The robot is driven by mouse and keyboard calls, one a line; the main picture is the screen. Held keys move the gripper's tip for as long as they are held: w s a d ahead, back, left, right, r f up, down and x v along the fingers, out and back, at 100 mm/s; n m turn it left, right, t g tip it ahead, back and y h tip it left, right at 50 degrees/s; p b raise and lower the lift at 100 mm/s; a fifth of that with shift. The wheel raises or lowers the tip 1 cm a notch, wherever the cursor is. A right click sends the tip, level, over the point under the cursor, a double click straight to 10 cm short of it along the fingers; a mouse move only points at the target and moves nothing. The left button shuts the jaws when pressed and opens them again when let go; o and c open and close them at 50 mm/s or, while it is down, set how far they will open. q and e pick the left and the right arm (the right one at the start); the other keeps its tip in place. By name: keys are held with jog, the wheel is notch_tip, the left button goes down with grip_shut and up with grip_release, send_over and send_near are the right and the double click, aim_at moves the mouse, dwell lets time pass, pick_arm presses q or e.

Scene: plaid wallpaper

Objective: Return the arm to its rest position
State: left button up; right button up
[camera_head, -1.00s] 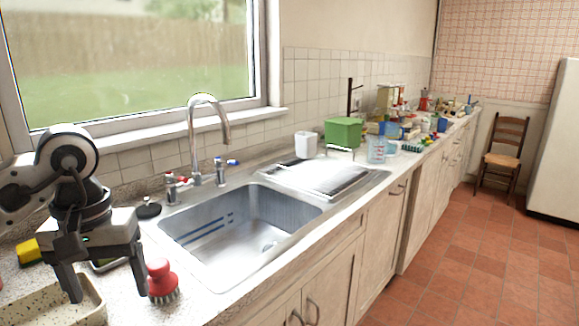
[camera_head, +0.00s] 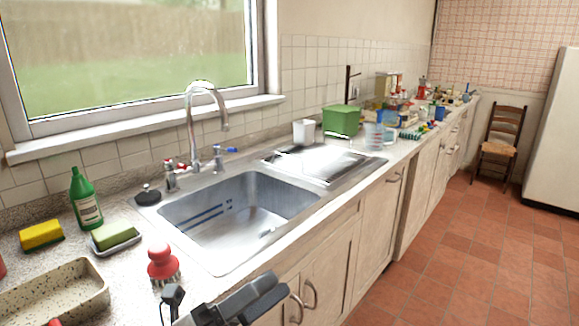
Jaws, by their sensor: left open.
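My left gripper (camera_head: 215,300) shows only in part at the bottom edge of the head view, in front of the counter edge and below the sink (camera_head: 225,225). It is open, and nothing shows between its dark fingers. The rest of my left arm is out of the frame. The red-topped brush (camera_head: 163,262) stands on the counter just behind the gripper, apart from it. My right gripper is not in view.
A speckled tray (camera_head: 85,285), a yellow sponge (camera_head: 41,234), a green sponge on a dish (camera_head: 115,235) and a green bottle (camera_head: 86,200) stand on the left counter. The faucet (camera_head: 192,120) rises behind the sink. Red tiled floor (camera_head: 440,260) is open at right.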

pick_arm(q)
jog(key=a+f+n+t+y, duration=0.35)
jog(key=f+n+y, duration=0.45)
jog(key=n, duration=0.5)
jog(key=a+f+n+t+y, duration=0.2)
jog(key=a+f+n+y, duration=0.3)
jog(key=f+n+y, duration=0.5)
jog(key=s+a+f+n+g, duration=0.3)
jog(key=s+f+n+g, duration=0.2)
jog(key=s+f+n, duration=0.5)
jog(key=shift+s+f+n, duration=0.15)
jog(key=shift+f+n, duration=0.25)
jog(key=shift+f, duration=0.4)
jog(key=shift+g, duration=0.25)
